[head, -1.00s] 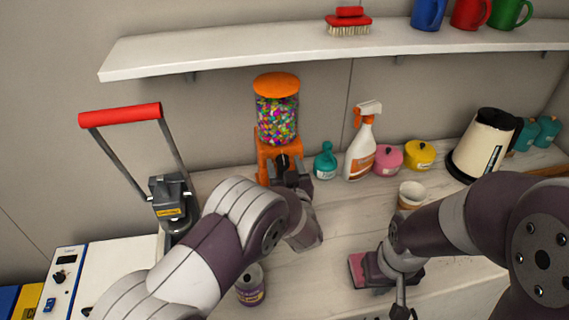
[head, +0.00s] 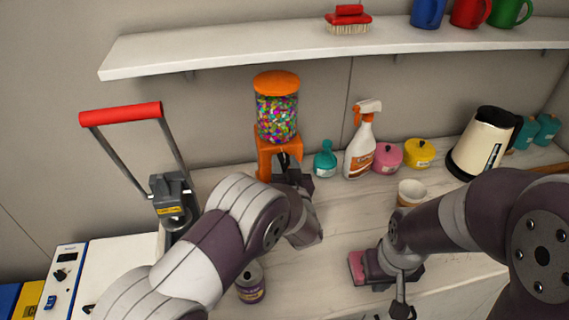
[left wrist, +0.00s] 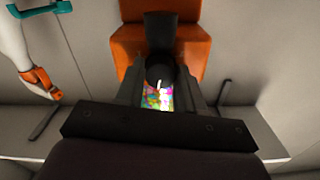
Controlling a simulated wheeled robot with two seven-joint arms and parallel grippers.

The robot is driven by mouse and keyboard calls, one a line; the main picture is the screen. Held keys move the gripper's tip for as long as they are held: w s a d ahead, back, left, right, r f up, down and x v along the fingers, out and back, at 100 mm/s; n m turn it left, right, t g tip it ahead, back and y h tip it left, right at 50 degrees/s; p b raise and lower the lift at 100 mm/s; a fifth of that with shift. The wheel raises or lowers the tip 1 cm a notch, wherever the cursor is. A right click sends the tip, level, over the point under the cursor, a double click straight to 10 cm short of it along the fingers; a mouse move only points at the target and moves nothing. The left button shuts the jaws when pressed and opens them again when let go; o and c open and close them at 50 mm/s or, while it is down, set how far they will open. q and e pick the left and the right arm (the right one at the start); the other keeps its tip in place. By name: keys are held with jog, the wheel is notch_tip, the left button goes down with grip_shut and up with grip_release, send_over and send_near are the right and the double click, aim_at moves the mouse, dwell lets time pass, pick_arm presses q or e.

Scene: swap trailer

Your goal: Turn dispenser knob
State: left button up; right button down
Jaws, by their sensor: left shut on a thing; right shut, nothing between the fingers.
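The candy dispenser (head: 277,110) has an orange lid and base and a clear jar of colourful candies. It stands upright on the counter against the wall. Its black knob (head: 283,160) is on the front of the orange base. In the left wrist view the knob (left wrist: 160,72) sits between the two fingers of my left gripper (left wrist: 160,90), which is shut on it. Bright candy colours show just below the knob there. In the head view my left gripper (head: 287,170) is at the dispenser's front, partly hidden by my wrist. My right gripper (head: 400,295) is shut and empty, low over the counter's front.
A teal bottle (head: 325,160), spray bottle (head: 361,145), pink pot (head: 387,157) and yellow pot (head: 420,153) stand right of the dispenser. A white cup (head: 411,193) is nearer. A purple-labelled can (head: 250,284) is beside my left arm. A shelf (head: 230,52) hangs above.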

pick_arm(q)
jog(key=shift+d+m+p, duration=0.1)
jog(key=shift+m+p, duration=0.4)
jog(key=shift+m, duration=1.8)
jog(key=o, duration=1)
jog(key=s, duration=0.4)
jog(key=s+d+b, duration=0.1)
jog(key=s, duration=0.3)
jog(key=s+d+b, duration=0.1)
jog(key=s, duration=0.3)
jog(key=shift+s+d, duration=0.25)
jog(key=shift+s, duration=0.05)
